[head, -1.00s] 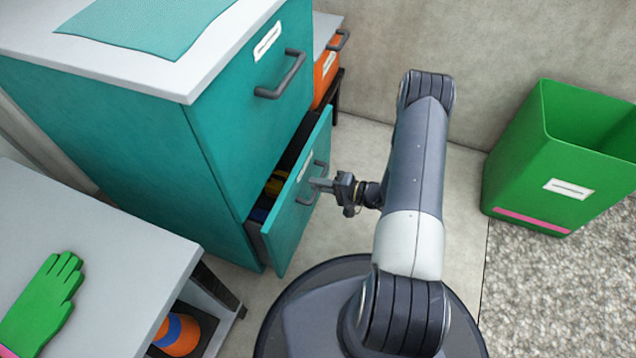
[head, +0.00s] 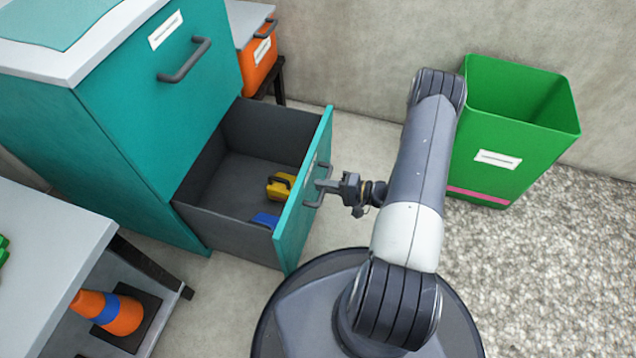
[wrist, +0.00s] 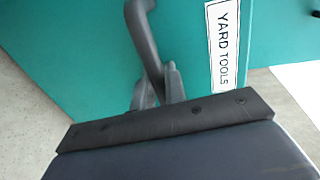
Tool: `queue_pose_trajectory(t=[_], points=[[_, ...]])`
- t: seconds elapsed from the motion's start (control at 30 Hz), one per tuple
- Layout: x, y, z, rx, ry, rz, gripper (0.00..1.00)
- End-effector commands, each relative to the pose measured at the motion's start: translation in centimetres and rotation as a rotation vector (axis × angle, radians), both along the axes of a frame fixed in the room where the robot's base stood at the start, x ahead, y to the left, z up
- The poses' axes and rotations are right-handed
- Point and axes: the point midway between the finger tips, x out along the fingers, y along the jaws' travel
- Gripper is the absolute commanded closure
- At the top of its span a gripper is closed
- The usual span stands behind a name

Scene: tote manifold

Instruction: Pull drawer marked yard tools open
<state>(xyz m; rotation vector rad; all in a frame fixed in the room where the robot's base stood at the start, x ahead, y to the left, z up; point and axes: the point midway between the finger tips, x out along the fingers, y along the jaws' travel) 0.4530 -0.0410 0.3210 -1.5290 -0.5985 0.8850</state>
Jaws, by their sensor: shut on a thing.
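The teal drawer (head: 304,196) is the lower one of a teal cabinet (head: 150,110) and stands well out from it. Its inside shows, with a yellow thing (head: 281,186) and a blue thing (head: 265,220) on the grey floor. In the wrist view the drawer front (wrist: 80,60) bears a white label reading YARD TOOLS (wrist: 223,45). My gripper (head: 326,186) is at the front's dark bar handle (head: 318,190), shut on it. In the wrist view the fingers (wrist: 160,90) close around the handle (wrist: 145,40); the fingertips are partly hidden.
The cabinet's upper drawer is shut, with its own handle (head: 186,62). An orange bin (head: 258,62) stands behind. A green bin (head: 515,130) stands to the right. A grey table (head: 50,260) with an orange cone (head: 112,310) below is at left. Concrete floor is clear around the drawer.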

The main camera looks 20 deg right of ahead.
Motion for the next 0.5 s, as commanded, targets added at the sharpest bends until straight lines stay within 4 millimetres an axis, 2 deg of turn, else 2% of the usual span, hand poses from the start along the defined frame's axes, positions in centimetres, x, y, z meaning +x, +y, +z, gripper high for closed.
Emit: queue_pose_trajectory(t=[0.2,0.5], points=[[-0.62,-0.75,-0.05,0.0,0.002,0.0,1.0],[-0.72,-0.83,-0.07,0.0,0.002,0.002,1.0]])
